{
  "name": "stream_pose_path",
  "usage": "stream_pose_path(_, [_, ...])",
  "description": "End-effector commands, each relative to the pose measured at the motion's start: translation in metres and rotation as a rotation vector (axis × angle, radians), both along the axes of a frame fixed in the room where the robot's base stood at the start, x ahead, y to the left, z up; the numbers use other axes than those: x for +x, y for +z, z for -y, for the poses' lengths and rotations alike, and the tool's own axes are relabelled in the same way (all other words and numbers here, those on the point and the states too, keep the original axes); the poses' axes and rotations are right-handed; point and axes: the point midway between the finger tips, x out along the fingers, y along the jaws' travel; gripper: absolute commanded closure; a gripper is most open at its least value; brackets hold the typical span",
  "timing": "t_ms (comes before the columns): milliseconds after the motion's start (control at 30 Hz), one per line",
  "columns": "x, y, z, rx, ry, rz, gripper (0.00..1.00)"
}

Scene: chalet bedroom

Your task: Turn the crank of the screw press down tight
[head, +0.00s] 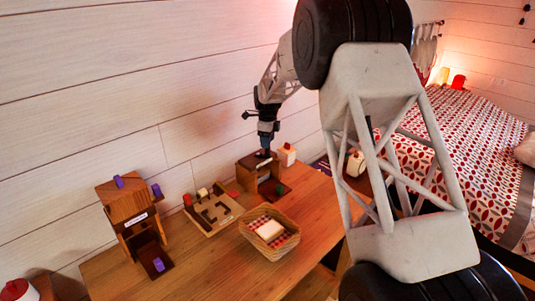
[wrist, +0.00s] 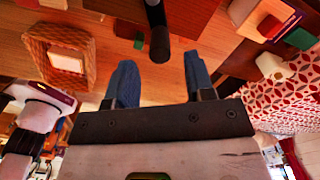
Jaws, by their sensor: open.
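The screw press (head: 247,163) is a dark brown wooden frame on the desk near the wall in the head view. My gripper (head: 265,152) is right above its top, pointing down, and hides most of the crank there. In the wrist view my gripper (wrist: 160,80) has its two blue fingers spread apart with nothing between the tips. A dark rod with a rounded end (wrist: 158,40), which looks like part of the crank, stands just beyond the gap between the fingers. I cannot tell whether a finger touches it. A small green piece (head: 280,190) is at the base of the press.
A wicker basket (head: 265,246) with checked cloth stands in front of the press. A wooden board with cut-outs (head: 216,222) and a wooden stand with purple knobs (head: 127,203) are to the left. A white red-capped bottle (head: 288,155) is close behind the press.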

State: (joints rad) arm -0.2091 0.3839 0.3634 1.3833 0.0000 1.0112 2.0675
Motion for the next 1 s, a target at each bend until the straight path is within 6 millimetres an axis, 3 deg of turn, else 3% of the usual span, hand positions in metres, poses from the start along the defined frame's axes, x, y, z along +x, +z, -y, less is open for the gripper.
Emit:
stream_pose_path(500, [0.0,-0.056,0.0,0.0,0.0,0.0,0.51])
stream_pose_path(933, [0.0,-0.063,0.0,0.0,0.0,0.0,0.51])
stream_pose_path(1000, [0.0,-0.063,0.0,0.0,0.0,0.0,0.6])
